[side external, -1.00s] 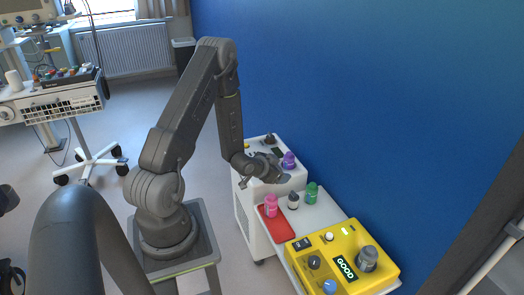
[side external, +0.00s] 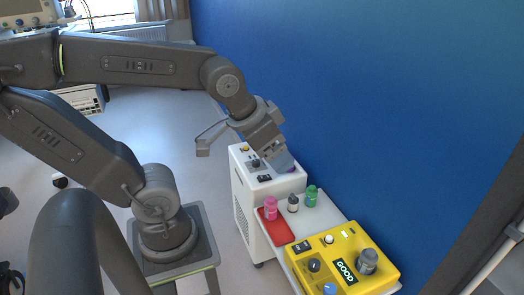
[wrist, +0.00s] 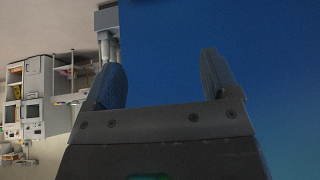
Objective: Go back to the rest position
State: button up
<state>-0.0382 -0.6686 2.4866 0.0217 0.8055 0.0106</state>
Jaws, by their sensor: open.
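My gripper (side external: 280,160) hangs in the air above the right end of the white cabinet in the side view, beside the blue wall. In the wrist view my gripper (wrist: 165,80) has its two fingers wide apart with nothing between them, only the blue wall behind. In the side view it covers most of a purple bottle (side external: 291,169) on the cabinet top.
A white cabinet (side external: 258,205) stands below the gripper. Beside it a tray table holds a red tray (side external: 275,230), a pink bottle (side external: 270,208), a white bottle with dark cap (side external: 293,203), a green bottle (side external: 311,196) and a yellow device (side external: 340,250). The blue wall (side external: 370,110) is close behind.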

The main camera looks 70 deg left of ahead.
jog(key=shift+s+d+r, duration=0.15)
jog(key=shift+s+d, duration=0.15)
jog(key=shift+s, duration=0.3)
jog(key=shift+s+d+r, duration=0.1)
jog(key=shift+s+d, duration=0.2)
jog(key=shift+s, duration=0.3)
